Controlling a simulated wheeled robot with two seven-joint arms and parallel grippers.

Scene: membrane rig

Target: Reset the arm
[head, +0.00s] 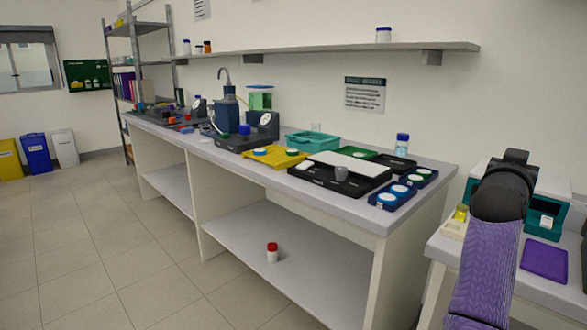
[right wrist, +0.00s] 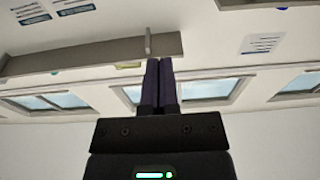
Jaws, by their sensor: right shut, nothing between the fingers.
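My right arm (head: 487,250), with a purple sleeve and a black joint, rises at the right of the head view, in front of the side table. Its gripper is hidden in that view. In the right wrist view my right gripper (right wrist: 158,85) has its two dark fingers together with nothing between them. It points at open air, with a wall, a shelf and windows beyond it. My left gripper is not in view.
A long bench (head: 440,170) carries a black tray (head: 375,187), a teal bin (head: 312,142), a yellow rack (head: 262,157) and lab devices. A red-capped jar (head: 272,252) stands on its lower shelf. A side table (head: 440,246) is at right.

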